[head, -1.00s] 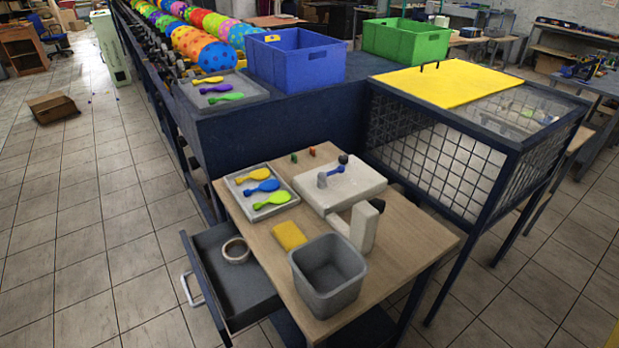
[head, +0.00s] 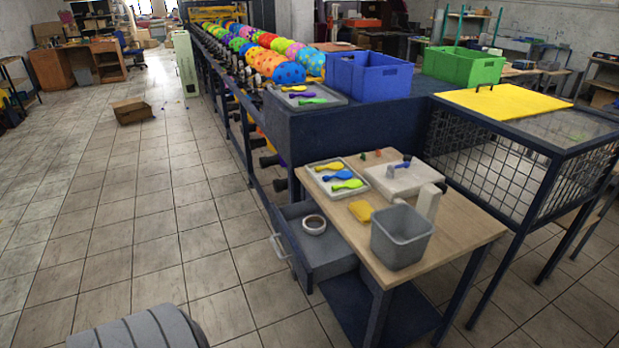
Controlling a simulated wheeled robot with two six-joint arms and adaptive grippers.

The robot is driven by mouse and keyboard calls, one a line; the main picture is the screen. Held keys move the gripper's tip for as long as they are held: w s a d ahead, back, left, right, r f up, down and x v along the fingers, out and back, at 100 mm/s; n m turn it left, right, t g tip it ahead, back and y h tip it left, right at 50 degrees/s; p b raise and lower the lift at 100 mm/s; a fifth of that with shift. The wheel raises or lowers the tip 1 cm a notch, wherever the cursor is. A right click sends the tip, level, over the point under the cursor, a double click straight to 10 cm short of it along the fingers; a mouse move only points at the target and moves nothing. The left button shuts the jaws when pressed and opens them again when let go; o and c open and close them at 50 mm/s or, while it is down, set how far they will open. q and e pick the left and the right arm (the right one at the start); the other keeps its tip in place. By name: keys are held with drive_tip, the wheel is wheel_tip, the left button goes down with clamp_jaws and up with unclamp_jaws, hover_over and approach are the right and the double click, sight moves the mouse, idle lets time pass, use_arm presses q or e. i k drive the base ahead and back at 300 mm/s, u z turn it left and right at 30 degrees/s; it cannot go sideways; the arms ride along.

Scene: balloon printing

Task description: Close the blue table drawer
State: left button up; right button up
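The blue table drawer (head: 328,264) is open and sticks out to the left from under the wooden table top (head: 466,228). Its pale metal handle (head: 279,246) is on the left front face. A roll of tape (head: 314,224) lies inside the drawer. A grey ribbed rounded part, probably of my own arm, shows at the bottom left, apart from the drawer. Neither gripper's fingers can be seen.
On the table are a grey bin (head: 401,237), a yellow sponge (head: 361,210), a tray of balloons (head: 336,176) and a white device (head: 401,178). A mesh cage (head: 497,165) stands at right. Tiled floor (head: 190,240) left of the drawer is clear.

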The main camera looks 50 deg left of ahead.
sight(323, 257)
drive_tip(key=u, duration=1.3)
drive_tip(key=i, duration=0.8)
drive_tip(key=z, duration=1.25)
drive_tip(key=k, duration=0.7)
drive_tip(key=u, duration=0.25)
